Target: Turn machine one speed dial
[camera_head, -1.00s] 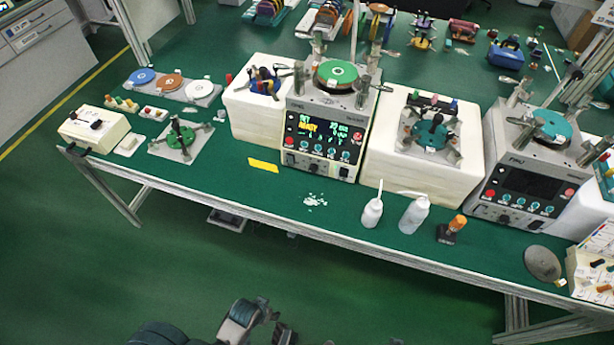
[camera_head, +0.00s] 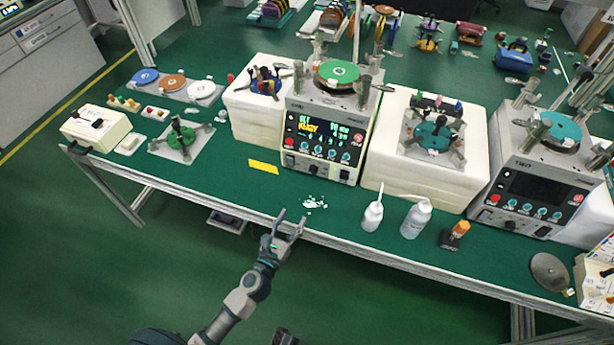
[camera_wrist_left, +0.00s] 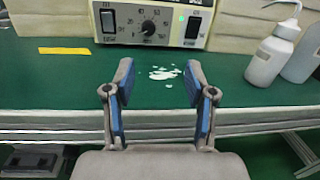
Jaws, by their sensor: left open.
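The lit lapping machine (camera_head: 327,125) stands on the green bench in the head view, with a green disc on top and a glowing display. Its lower front shows close in the left wrist view, where a dark round dial (camera_wrist_left: 148,28) sits in a printed scale between two rocker switches. My left gripper (camera_head: 292,217) is open and empty at the bench's front edge, below and in front of this machine. In the left wrist view its blue-padded fingers (camera_wrist_left: 158,75) are spread wide, with the dial ahead of them and slightly left. They are apart from the machine.
White spilled flakes (camera_head: 315,203) lie on the bench just beyond my fingers. A yellow strip (camera_head: 263,167) lies to the left. Two white squeeze bottles (camera_head: 372,216) (camera_head: 416,219) stand to the right. A second machine (camera_head: 525,180) with a dark display is farther right.

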